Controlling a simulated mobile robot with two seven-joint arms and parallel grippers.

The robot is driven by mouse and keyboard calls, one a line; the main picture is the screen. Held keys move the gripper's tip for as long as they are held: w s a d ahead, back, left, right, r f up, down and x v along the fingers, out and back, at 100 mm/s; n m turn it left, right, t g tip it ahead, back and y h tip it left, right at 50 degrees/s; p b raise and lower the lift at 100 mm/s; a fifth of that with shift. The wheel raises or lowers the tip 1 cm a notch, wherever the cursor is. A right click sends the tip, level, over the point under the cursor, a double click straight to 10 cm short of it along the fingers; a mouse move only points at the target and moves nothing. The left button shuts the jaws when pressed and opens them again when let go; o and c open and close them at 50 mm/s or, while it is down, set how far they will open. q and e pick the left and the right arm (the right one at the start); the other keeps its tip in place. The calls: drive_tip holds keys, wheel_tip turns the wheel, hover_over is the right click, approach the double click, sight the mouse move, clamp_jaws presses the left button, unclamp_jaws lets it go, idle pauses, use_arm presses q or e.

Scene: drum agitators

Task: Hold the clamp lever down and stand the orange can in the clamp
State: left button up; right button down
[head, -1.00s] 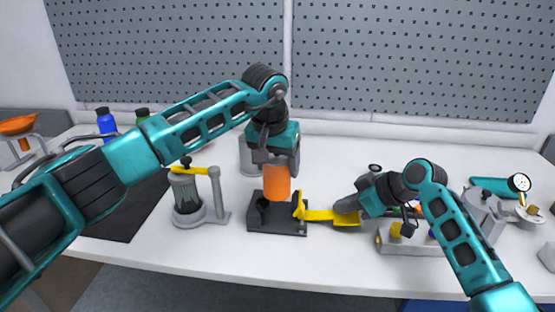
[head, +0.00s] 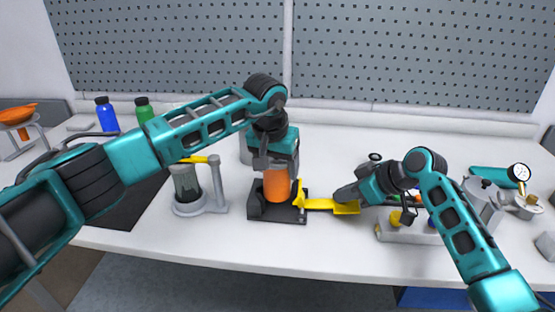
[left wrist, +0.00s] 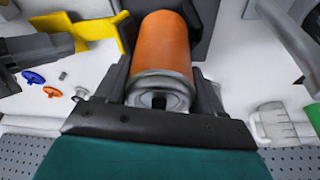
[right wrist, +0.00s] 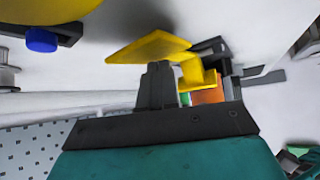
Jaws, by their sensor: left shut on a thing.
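The orange can (head: 277,187) is upright at the dark clamp (head: 262,211), low between its parts; it also shows in the left wrist view (left wrist: 162,45). I cannot tell if its bottom touches the clamp base. My left gripper (head: 277,166) comes from above and is shut around the can's upper end. The yellow clamp lever (head: 330,205) sticks out to the right of the clamp and shows in the right wrist view (right wrist: 150,47). My right gripper (head: 344,196) has its fingers together at the lever's outer end; exact contact is hard to tell.
A grey stand with a clear cup and yellow arm (head: 187,187) stands left of the clamp. A grey block with small coloured parts (head: 410,232) lies to the right. Blue (head: 106,115) and green (head: 144,111) bottles stand back left. The table before the clamp is clear.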

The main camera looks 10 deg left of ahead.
use_arm(q)
drive_tip(key=shift+f, duration=0.3)
use_arm(e)
drive_tip(key=shift+f, duration=0.1)
